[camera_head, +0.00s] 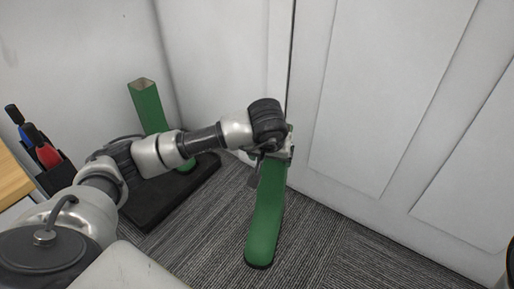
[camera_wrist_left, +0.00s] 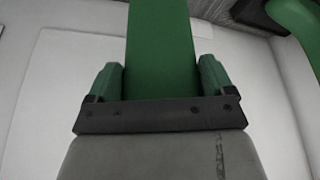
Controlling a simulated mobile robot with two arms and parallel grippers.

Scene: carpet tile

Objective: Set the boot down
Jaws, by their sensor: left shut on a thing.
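A green boot (camera_head: 265,225) hangs from my left gripper (camera_head: 273,152) in front of the white door in the head view. The gripper is shut on its upper part, and the dark sole end points down toward the carpet. I cannot tell whether the sole touches the floor. In the left wrist view the boot (camera_wrist_left: 160,50) runs up between the two fingers of the gripper (camera_wrist_left: 159,85). A second green boot (camera_head: 148,108) stands on a black tray (camera_head: 150,207) at the left, partly hidden behind my left arm. My right gripper is not in view.
A dark holder (camera_head: 56,176) with red, blue and black-handled items stands at the far left beside a wooden surface (camera_head: 12,178). A white panelled door (camera_head: 385,100) closes off the back and right. Grey carpet (camera_head: 335,240) is clear right of the held boot.

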